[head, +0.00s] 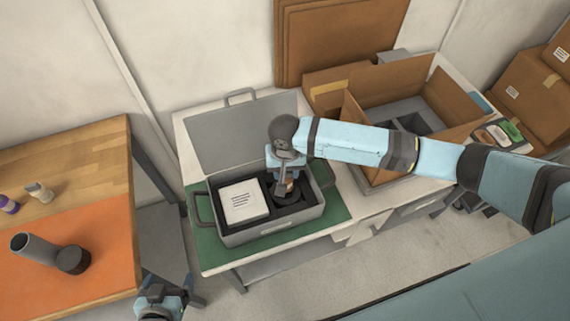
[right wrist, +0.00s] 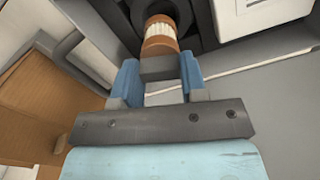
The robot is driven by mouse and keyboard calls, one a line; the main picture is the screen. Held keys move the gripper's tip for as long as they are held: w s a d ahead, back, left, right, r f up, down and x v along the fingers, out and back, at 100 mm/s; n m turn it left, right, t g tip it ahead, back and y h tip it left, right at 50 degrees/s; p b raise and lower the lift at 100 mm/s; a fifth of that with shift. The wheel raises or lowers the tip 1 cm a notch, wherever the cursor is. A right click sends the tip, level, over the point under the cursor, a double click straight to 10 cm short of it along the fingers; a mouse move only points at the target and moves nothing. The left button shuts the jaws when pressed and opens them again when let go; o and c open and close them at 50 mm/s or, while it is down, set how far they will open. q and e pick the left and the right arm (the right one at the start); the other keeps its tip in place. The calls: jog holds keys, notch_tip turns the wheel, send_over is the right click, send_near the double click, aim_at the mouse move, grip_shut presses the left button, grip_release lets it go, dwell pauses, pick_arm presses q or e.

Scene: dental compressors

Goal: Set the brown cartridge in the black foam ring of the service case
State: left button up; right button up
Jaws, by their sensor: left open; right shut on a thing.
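The grey service case (head: 270,228) stands open on the green mat, its lid tilted back. The black foam ring (head: 290,211) is in its right compartment; it also shows dark in the right wrist view (right wrist: 203,22). My right gripper (head: 287,184) points down over that compartment. In the right wrist view it (right wrist: 160,72) is shut on the brown cartridge (right wrist: 160,44), which has a white ribbed band. The cartridge's far end is over or in the ring; I cannot tell how deep. My left gripper (head: 168,306) is open and empty at the bottom edge, away from the case.
A white box (head: 243,200) fills the case's left compartment. An open cardboard box (head: 450,95) stands right of the case, under my right arm.

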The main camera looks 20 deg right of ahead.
aim_at(286, 179)
notch_tip(286, 179, down, 5)
jog(key=b, duration=0.5)
jog(key=shift+w, duration=0.1)
jog(key=shift+f+b, duration=0.2)
jog(key=shift+b, duration=0.25)
jog(key=shift+f, duration=0.15)
jog(key=shift+p, duration=0.55)
dwell(0.7)
